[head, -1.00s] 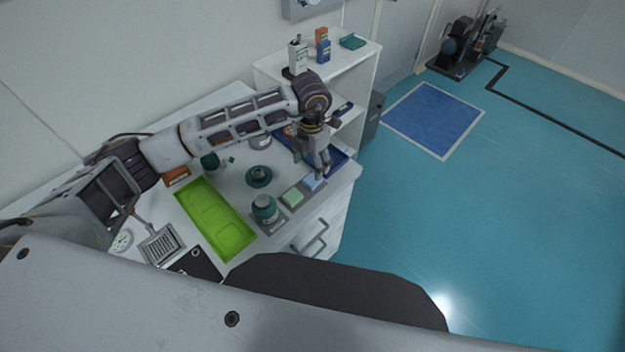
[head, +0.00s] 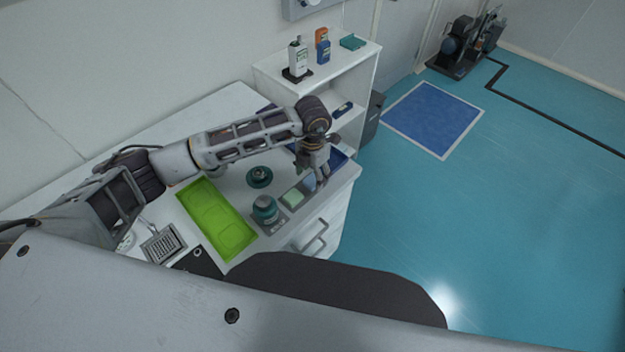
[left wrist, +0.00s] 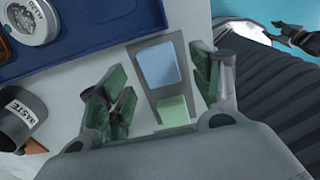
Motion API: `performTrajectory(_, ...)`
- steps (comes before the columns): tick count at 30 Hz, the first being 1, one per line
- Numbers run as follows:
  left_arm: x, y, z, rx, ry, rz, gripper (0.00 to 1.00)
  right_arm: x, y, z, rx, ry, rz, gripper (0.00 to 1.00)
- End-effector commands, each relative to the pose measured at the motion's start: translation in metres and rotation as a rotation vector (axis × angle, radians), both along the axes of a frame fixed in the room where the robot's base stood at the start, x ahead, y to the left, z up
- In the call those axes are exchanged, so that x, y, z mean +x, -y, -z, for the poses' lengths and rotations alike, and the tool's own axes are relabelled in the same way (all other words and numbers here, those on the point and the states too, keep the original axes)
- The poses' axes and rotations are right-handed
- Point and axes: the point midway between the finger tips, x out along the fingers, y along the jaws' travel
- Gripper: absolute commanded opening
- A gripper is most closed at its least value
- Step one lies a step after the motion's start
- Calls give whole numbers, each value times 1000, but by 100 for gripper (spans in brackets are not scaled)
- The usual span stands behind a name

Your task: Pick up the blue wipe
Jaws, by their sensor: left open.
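The blue wipe (head: 309,184) is a light blue square lying on a grey strip near the table's right front edge. In the left wrist view, the blue wipe (left wrist: 158,65) lies flat between the spread fingers, just beyond a green wipe (left wrist: 172,110) on the same strip. My left gripper (head: 319,184) is open and hangs right over the blue wipe, partly hiding it in the head view. Its green-padded fingers (left wrist: 160,84) stand on either side of the wipe with nothing held. My right gripper cannot be made out.
A dark blue tray (left wrist: 90,35) with a tin lies close beside the wipes. A green-capped jar (head: 265,208) stands next to the green wipe, and a lime green tray (head: 217,222) lies to the left. A white shelf (head: 335,65) rises behind.

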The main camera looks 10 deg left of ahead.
Motion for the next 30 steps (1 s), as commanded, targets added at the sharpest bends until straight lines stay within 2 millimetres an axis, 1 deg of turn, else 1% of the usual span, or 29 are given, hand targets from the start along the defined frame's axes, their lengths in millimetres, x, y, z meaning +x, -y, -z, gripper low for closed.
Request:
performTrajectory(3,0,0,11,-1,-2,-1,64,0,0,-4,0,0,0,40)
performTrajectory(7,0,0,20,-1,0,-1,64,0,0,-5,0,0,0,40)
performTrajectory(22,0,0,22,-1,0,-1,64,0,-6,-5,6,0,2,40)
performTrajectory(30,0,0,22,-1,0,-1,30,0,-6,-5,6,0,2,40)
